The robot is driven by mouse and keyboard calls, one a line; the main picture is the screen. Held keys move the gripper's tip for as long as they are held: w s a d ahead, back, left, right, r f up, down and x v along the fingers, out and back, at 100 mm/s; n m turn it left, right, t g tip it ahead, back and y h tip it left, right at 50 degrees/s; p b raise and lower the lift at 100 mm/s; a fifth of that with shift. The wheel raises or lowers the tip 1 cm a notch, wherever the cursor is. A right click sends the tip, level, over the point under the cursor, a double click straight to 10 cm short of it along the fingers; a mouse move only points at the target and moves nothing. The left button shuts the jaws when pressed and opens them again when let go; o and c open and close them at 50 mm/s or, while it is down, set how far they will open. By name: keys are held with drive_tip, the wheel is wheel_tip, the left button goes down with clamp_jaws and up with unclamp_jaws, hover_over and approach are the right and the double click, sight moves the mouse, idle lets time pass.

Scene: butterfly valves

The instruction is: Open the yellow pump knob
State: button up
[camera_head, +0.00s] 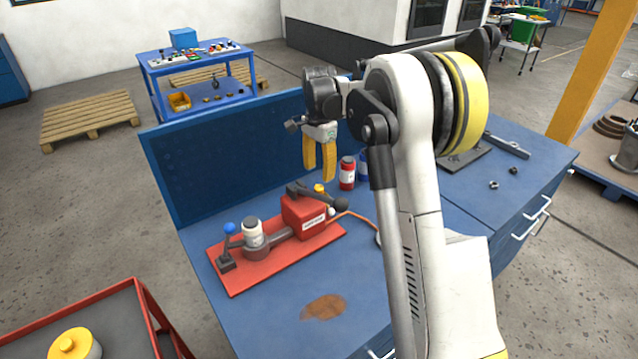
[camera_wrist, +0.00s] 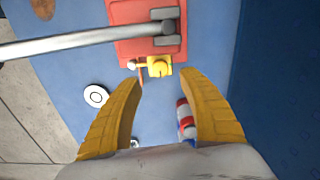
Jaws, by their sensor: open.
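The red hydraulic pump (camera_head: 306,217) sits on a red base plate on the blue workbench. Its small yellow knob (camera_head: 319,188) is at the pump's far end, and the knob (camera_wrist: 159,67) also shows in the wrist view at the lower edge of the red pump body. My gripper (camera_head: 319,172) hangs above the bench near the knob, fingers pointing down. In the wrist view its yellow fingers (camera_wrist: 160,80) are apart and empty, with the knob just beyond the gap between the tips. The fingers do not appear to touch the knob.
A grey lever bar (camera_wrist: 75,40) crosses the wrist view beside the knob. A red bottle (camera_head: 347,173) stands close by, with a blue one behind. The bench's blue back panel (camera_head: 220,150) rises behind.

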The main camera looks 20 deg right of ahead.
sight(319, 187)
wheel_tip(319, 187, up, 6)
drive_tip(key=shift+f, duration=0.25)
drive_tip(key=p, duration=0.2)
drive_tip(key=shift+r+p, duration=0.15)
drive_tip(key=shift+p, duration=0.2)
drive_tip(key=shift+m, duration=0.5)
wheel_tip(319, 187, down, 12)
drive_tip(key=shift+f+p, duration=0.2)
drive_tip(key=shift+p, duration=0.1)
drive_tip(key=shift+c, duration=0.2)
clamp_jaws()
